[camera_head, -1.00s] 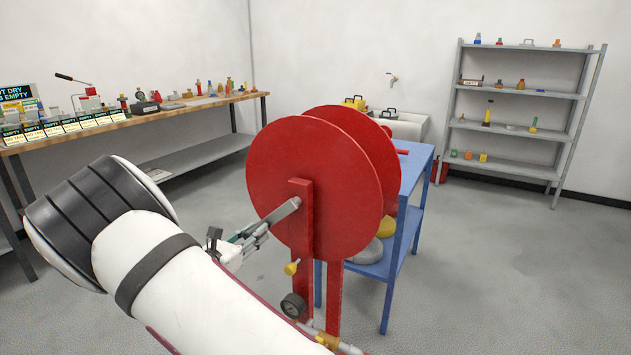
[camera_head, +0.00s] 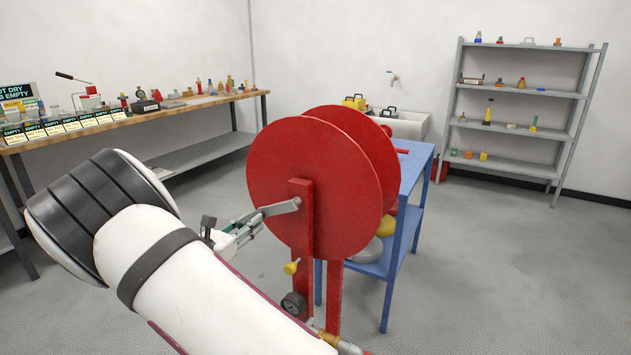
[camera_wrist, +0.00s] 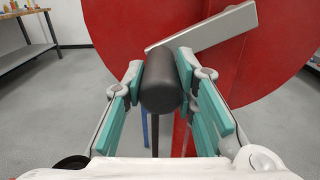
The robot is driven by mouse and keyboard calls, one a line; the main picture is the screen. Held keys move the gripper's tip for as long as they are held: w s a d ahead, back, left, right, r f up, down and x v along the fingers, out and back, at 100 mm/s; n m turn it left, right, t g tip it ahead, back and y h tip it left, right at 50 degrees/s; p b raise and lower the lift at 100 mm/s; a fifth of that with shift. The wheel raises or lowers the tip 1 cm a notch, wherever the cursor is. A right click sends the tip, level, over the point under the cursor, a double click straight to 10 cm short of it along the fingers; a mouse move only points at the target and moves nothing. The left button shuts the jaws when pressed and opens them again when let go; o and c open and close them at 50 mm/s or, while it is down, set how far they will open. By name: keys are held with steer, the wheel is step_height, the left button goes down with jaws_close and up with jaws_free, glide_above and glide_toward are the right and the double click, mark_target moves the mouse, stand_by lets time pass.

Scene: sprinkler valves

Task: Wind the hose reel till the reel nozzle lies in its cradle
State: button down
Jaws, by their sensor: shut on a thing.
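The hose reel (camera_head: 335,170) is two red discs on a red post (camera_head: 302,225). Its grey crank arm (camera_head: 281,208) runs left and slightly down from the hub, and it shows in the wrist view (camera_wrist: 205,27) too. My gripper (camera_head: 246,228) is left of the reel's near disc. In the wrist view its teal-padded fingers are shut on the black crank handle (camera_wrist: 162,85), one on each side. I cannot make out the reel nozzle or its cradle; the discs hide what is behind them.
A blue table (camera_head: 415,168) stands just behind the reel, with round items on its lower shelf. A gauge (camera_head: 293,304) and yellow valve (camera_head: 291,267) sit low by the post. A workbench (camera_head: 150,118) is at left, a grey shelf rack (camera_head: 520,92) at back right. Right floor is clear.

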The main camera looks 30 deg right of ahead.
steer(key=shift+w+a+r+p, duration=0.15)
steer(key=shift+r+p, duration=0.1)
steer(key=shift+r, duration=0.3)
steer(key=shift+w+d+r+p, duration=0.1)
steer(key=shift+r+p, duration=0.1)
steer(key=shift+r, duration=0.3)
steer(key=shift+w+a+r+p, duration=0.1)
steer(key=shift+r+p, duration=0.45)
steer(key=shift+r, duration=0.5)
steer(key=shift+r+p, duration=0.8)
steer(key=shift+r, duration=0.3)
steer(key=shift+f, duration=0.1)
